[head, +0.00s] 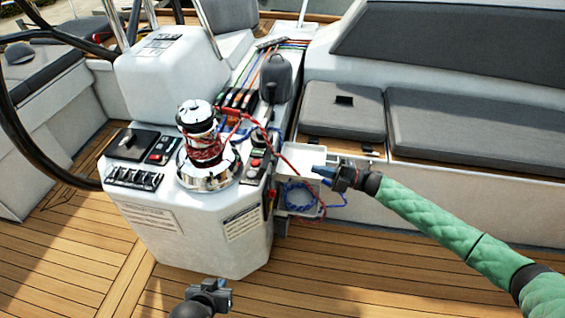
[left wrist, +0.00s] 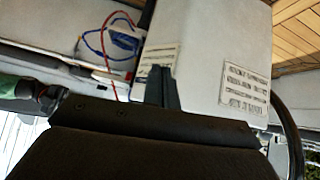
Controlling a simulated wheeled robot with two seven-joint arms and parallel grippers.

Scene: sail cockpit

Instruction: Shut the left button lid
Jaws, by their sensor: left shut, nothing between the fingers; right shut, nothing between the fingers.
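The left button panel (head: 160,152), dark with red buttons, sits on the left part of the white console top, beside the winch. A second button panel (head: 256,160) with a red button is right of the winch. My left gripper (head: 222,288) is low in front of the console, shut and empty, well apart from the panel. In the left wrist view its closed fingers (left wrist: 160,78) show before the console's labelled front (left wrist: 205,80). My right gripper (head: 324,172) is shut and empty by the white side tray, right of the console.
The chrome winch (head: 200,150) with red rope stands between the panels. A row of switches (head: 134,178) lies at the console's front edge. The steering wheel (head: 14,130) is at the left. A white tray (head: 300,160) with blue rope is at the right. The wooden floor (head: 75,260) is clear.

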